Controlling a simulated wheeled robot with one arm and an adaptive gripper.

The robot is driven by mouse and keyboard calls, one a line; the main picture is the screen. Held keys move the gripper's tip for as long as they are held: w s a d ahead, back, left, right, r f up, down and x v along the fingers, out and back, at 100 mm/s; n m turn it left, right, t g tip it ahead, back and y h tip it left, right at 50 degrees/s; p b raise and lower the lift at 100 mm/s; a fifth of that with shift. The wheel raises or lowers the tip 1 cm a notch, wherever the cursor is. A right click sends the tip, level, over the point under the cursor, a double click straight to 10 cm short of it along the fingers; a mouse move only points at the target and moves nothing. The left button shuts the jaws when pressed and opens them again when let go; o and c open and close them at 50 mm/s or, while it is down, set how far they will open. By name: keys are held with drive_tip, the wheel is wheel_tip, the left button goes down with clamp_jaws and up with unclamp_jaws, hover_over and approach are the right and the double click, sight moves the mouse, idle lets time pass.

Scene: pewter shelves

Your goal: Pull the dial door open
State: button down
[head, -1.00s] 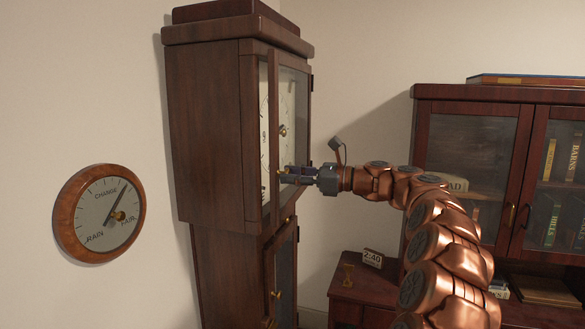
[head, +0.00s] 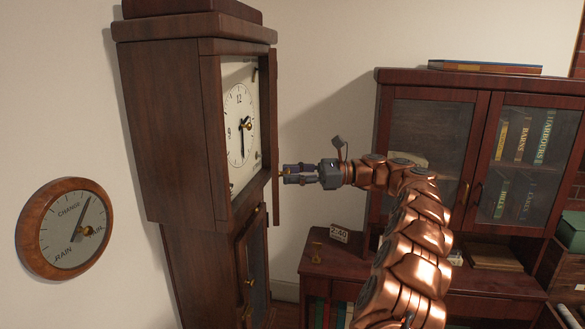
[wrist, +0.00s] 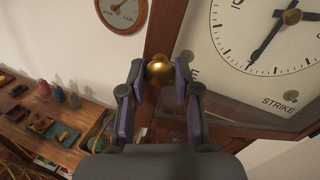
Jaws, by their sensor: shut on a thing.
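The tall dark wood clock (head: 170,130) stands at the left in the head view. Its dial door (head: 274,140) is swung out and seen nearly edge-on, so the white dial (head: 239,125) shows bare behind it. My gripper (head: 282,173) is at the lower part of the door's edge, shut on the door's small brass knob. In the wrist view the brass knob (wrist: 159,68) sits between the two fingertips of my gripper (wrist: 158,76), in front of the wooden door frame (wrist: 165,30). The dial (wrist: 262,35) shows to the right.
A round barometer (head: 66,229) hangs on the wall at the left. A glazed bookcase (head: 480,90) stands at the right, with a low cabinet top (head: 340,262) bearing a small "2:40" sign (head: 339,232). The clock's lower door (head: 255,265) is below the dial door. Open air lies between clock and bookcase.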

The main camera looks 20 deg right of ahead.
drive_tip(key=shift+r, duration=0.2)
drive_tip(key=c, duration=0.8)
unclamp_jaws()
drive_tip(key=shift+f, duration=0.15)
drive_tip(key=shift+v, duration=5.95)
drive_tip(key=shift+c, duration=0.3)
